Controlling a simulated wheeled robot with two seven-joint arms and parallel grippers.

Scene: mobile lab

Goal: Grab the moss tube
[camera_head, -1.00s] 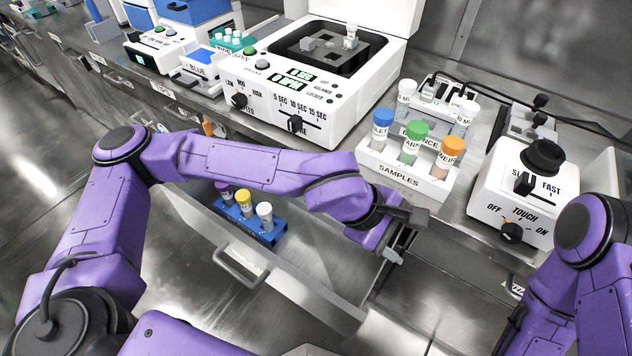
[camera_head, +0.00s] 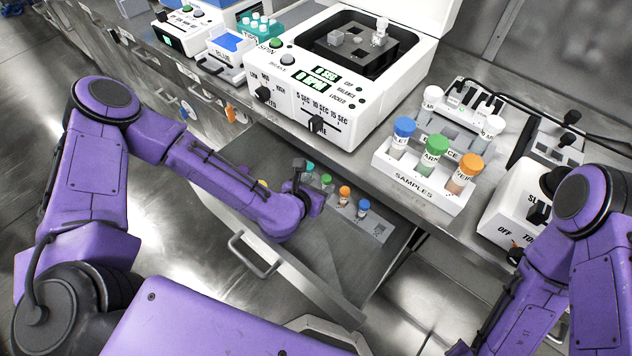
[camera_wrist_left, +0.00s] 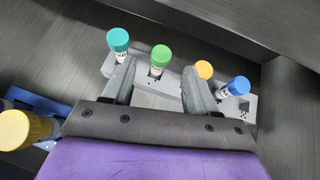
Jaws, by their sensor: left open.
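My left gripper (camera_head: 303,172) is over the open drawer, mostly hidden by its own wrist. In the left wrist view it (camera_wrist_left: 157,84) is open, with nothing held. A green-capped tube (camera_wrist_left: 159,59) shows just beyond and between the fingertips, in a grey rack (camera_head: 380,230). A teal-capped tube (camera_wrist_left: 118,42) is left of it; orange-capped (camera_wrist_left: 204,69) and blue-capped (camera_wrist_left: 236,86) tubes are right of it. In the head view the green-capped tube (camera_head: 326,181) stands close right of the gripper. The labels are too small to tell which tube is moss.
A yellow-capped tube (camera_wrist_left: 20,130) stands left of the gripper by a blue rack (camera_wrist_left: 42,107). The SAMPLES rack (camera_head: 424,186) with blue, green and orange caps is on the counter. The drawer's front wall (camera_head: 322,283) and the counter edge flank the gripper.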

